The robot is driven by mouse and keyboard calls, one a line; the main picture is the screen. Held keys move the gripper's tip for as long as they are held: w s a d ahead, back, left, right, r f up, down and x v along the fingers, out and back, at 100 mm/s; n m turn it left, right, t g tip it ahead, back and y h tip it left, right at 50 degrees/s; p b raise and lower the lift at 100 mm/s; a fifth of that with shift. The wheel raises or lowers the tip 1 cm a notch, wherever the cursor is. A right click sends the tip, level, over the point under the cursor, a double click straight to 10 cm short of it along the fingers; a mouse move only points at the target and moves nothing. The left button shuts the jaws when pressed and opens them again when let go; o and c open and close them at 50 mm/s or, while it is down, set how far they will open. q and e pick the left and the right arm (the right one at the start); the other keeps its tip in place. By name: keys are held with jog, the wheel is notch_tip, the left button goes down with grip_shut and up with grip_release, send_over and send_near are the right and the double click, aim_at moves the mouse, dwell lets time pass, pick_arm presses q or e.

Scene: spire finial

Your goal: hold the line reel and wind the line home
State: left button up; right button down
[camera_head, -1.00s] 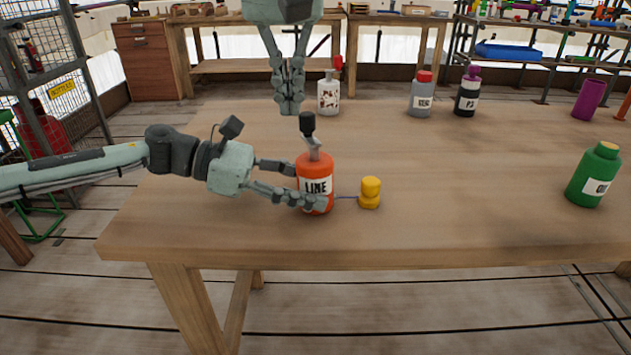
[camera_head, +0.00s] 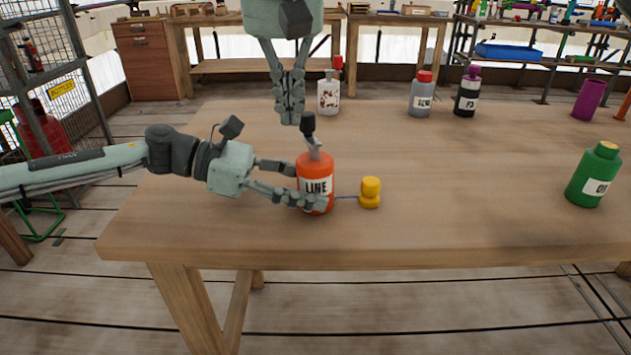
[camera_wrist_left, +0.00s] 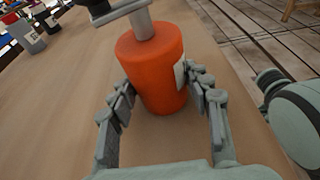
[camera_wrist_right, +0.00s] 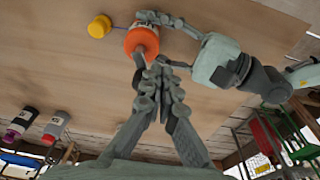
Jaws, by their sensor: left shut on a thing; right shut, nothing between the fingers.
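The line reel (camera_head: 317,172) is an orange-red cylinder labelled LINE, with a grey crank and a black knob (camera_head: 308,123) on top. It stands upright on the table and also shows in the left wrist view (camera_wrist_left: 155,75) and the right wrist view (camera_wrist_right: 141,40). My left gripper (camera_head: 310,197) is shut around its sides. A thin blue line (camera_head: 346,197) runs from the reel to a yellow piece (camera_head: 370,192) to its right. My right gripper (camera_head: 290,120) is shut and empty, pointing down just behind and left of the knob.
On the wooden table (camera_head: 470,190) stand a white bottle (camera_head: 328,95), a grey bottle (camera_head: 421,96), a black bottle (camera_head: 467,94), a purple cup (camera_head: 588,99) and a green bottle (camera_head: 594,175).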

aim_at(297, 159)
jog(key=shift+f, duration=0.2)
dwell(0.6)
jog(key=shift+f, duration=1.3)
jog(key=shift+w+d, duration=0.1)
jog(key=shift+w+d, duration=0.3)
jog(key=shift+w, duration=0.6)
jog(key=shift+s, duration=0.1)
jog(key=shift+s+a, duration=0.15)
jog(key=shift+s, duration=0.15)
notch_tip(297, 159, up, 7)
dwell(0.9)
